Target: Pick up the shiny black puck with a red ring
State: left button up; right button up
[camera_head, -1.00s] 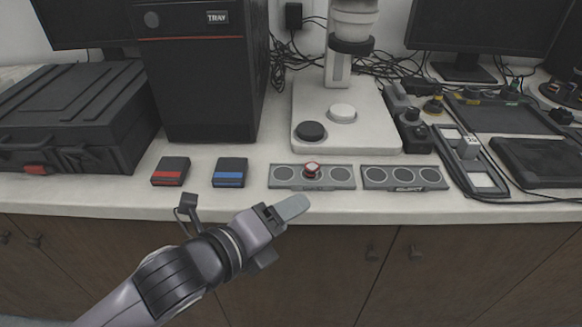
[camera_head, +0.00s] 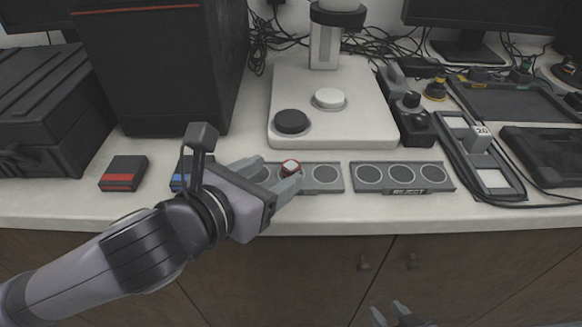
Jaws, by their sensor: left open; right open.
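The gripper hides much of the tray's left part. My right gripper (camera_head: 390,314) is open and empty at the bottom edge, in front of the cabinets, with only its fingertips showing.
A second grey tray marked REJECT (camera_head: 403,190) is to the right with empty round spots. A microscope base (camera_head: 355,130) stands behind, with a black disc and a white disc. A red-striped box (camera_head: 123,174) and a partly hidden blue-striped box (camera_head: 176,177) lie left.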

aim_at(290, 166)
pick_arm(q)
jog(key=shift+b+x, duration=0.35)
jog(key=shift+x, duration=1.8)
grip_shut()
